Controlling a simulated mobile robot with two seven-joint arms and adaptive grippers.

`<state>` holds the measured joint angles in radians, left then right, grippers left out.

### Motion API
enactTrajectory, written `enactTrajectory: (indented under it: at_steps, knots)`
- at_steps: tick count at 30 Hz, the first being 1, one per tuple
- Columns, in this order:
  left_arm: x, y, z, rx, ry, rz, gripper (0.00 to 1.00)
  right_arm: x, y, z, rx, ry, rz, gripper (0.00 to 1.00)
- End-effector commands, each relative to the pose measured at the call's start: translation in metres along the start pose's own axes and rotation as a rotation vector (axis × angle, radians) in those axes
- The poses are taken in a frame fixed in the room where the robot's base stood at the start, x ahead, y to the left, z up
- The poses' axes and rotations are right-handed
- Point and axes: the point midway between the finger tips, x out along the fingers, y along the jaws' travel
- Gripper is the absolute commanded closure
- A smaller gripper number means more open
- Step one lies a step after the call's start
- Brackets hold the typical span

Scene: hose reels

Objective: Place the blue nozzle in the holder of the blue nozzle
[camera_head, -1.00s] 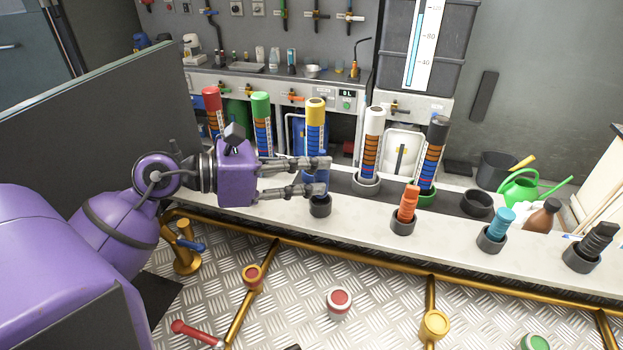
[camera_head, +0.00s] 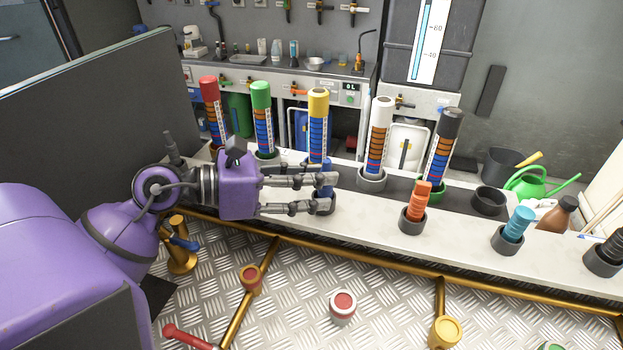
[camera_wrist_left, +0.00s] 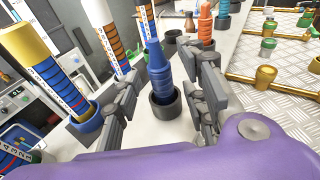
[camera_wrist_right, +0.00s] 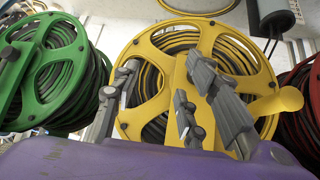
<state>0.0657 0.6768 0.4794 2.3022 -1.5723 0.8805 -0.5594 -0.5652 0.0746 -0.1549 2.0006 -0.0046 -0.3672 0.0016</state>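The blue nozzle (camera_wrist_left: 157,62) stands, slightly tilted in the left wrist view, with its lower end in a dark round holder (camera_wrist_left: 166,103) on the bench. In the head view the nozzle (camera_head: 326,190) is partly hidden by my left gripper (camera_head: 334,193). In the left wrist view my left gripper (camera_wrist_left: 172,72) is open, with a finger on each side of the nozzle and visible gaps between. My right gripper (camera_wrist_right: 162,65) is open and empty in front of a yellow hose reel (camera_wrist_right: 158,40) in the right wrist view.
Orange (camera_head: 416,202) and light blue (camera_head: 518,223) nozzles stand in holders to the right. An empty dark holder (camera_head: 489,201) is behind them. Tall striped columns, including yellow (camera_head: 318,125) and white (camera_head: 379,140), stand behind. Green (camera_wrist_right: 45,70) and red (camera_wrist_right: 304,110) reels flank the yellow one.

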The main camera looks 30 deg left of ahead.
Motion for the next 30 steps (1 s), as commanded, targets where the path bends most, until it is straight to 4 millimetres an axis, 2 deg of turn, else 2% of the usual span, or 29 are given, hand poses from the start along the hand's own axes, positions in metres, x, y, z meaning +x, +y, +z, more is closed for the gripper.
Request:
enactTrajectory:
  at_steps: [5,7,11,15,21,25,30]
  knots:
    - [-0.001,0.000,0.006,0.002,-0.003,0.000,0.61,-0.004,0.002,0.001,-0.001,-0.005,0.002,0.60]
    - [-0.007,0.001,0.003,-0.001,0.002,0.002,0.61,-0.004,0.002,0.007,0.000,-0.013,0.002,0.60]
    - [-0.030,0.000,0.000,-0.002,0.005,0.003,0.61,-0.002,0.002,0.016,-0.002,-0.025,0.002,0.60]
    - [-0.061,0.001,0.000,-0.003,0.005,0.004,0.61,0.001,0.001,0.022,-0.005,-0.033,0.001,0.60]
    - [-0.100,0.001,0.002,-0.003,0.003,0.003,0.61,0.007,-0.001,0.018,-0.009,-0.024,-0.003,0.60]
    - [-0.114,0.001,0.003,-0.002,0.001,0.001,0.61,0.009,-0.001,0.013,-0.010,-0.015,-0.004,0.60]
    - [-0.121,0.000,0.004,0.000,-0.001,0.000,0.61,0.009,-0.001,0.014,-0.010,-0.016,-0.004,0.60]
